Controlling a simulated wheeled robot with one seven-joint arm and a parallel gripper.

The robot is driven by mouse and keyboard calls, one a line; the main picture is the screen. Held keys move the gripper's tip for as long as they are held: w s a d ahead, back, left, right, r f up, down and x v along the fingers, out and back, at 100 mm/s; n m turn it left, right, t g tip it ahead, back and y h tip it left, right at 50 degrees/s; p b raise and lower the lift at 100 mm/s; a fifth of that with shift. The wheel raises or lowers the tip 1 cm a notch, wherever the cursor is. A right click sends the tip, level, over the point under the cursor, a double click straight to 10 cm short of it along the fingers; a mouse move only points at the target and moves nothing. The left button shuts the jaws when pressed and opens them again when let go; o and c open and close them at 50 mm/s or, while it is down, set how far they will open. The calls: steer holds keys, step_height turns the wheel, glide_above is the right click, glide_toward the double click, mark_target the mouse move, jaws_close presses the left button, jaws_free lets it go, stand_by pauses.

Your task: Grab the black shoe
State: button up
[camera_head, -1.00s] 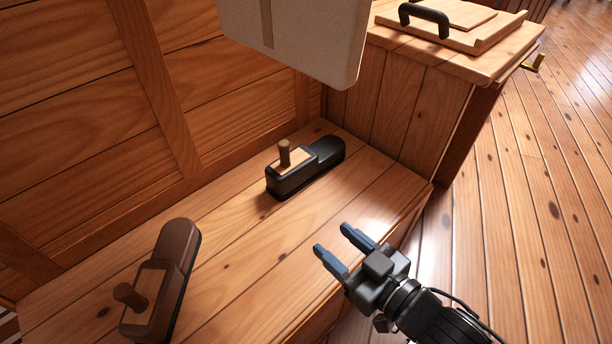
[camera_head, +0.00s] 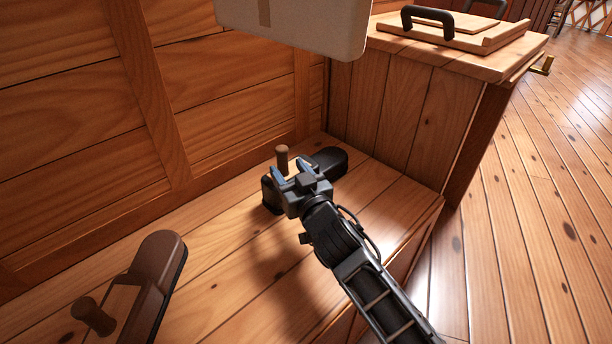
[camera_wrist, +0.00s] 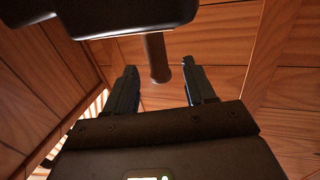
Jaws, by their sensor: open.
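The black shoe (camera_head: 327,160) sits on the wooden bench near its far right end, with an upright brown peg (camera_head: 282,157) on it. My gripper (camera_head: 290,168) is open in front of the shoe and hides much of its middle. In the wrist view the peg (camera_wrist: 157,58) shows between and beyond the two fingers of my gripper (camera_wrist: 160,88), with no contact visible. A brown shoe (camera_head: 158,272) with a similar peg (camera_head: 93,316) lies at the lower left of the bench.
The wooden bench (camera_head: 225,240) is clear between the shoes. A panelled wall stands behind it. A pale panel (camera_head: 300,25) hangs above the shoe.

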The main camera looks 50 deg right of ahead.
mark_target(285, 163)
steer(key=x, duration=0.5)
steer(key=shift+d+f+p, duration=0.15)
steer(key=shift+f+p, duration=0.15)
jaws_close()
steer(key=shift+r, duration=0.1)
stand_by(0.4)
